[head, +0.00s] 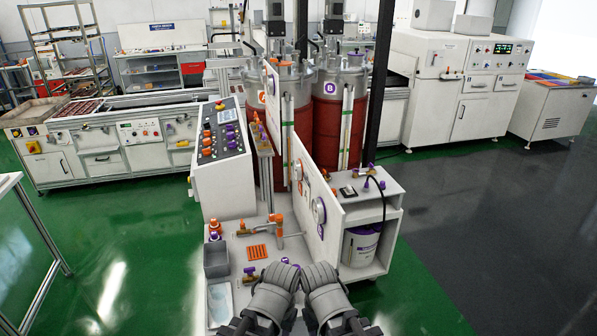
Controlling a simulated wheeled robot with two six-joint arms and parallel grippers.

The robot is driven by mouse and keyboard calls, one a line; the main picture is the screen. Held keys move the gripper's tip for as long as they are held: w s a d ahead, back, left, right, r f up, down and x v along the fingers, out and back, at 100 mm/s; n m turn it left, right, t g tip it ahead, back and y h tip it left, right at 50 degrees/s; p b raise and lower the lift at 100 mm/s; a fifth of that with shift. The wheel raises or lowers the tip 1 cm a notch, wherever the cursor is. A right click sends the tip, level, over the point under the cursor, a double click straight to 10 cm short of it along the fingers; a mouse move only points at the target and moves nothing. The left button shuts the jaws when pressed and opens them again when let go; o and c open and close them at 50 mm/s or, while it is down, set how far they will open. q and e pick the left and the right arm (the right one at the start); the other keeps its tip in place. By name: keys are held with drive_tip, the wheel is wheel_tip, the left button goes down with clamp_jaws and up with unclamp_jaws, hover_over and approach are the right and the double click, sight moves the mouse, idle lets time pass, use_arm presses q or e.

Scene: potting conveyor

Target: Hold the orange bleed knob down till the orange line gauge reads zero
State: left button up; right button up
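My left gripper (281,272) and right gripper (317,270) are side by side at the bottom centre, over the front of the bench. I cannot tell whether their fingers are open or shut. Several orange fittings show: an orange valve (214,226) at the bench's left and an orange-handled fitting (276,223) near the white upright panel. Which one is the bleed knob is not clear. A round gauge (319,211) sits on the panel, seen at a steep angle; its reading is too small to tell. A purple knob (249,271) on a brass fitting is just left of my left gripper.
A grey bin (216,259) and an orange ribbed pad (257,252) are on the bench. The white panel (304,180) stands upright behind my grippers. A control console (222,150) is at left. A white bucket (360,247) is on a shelf at right.

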use_arm(q)
clamp_jaws()
idle(1.6)
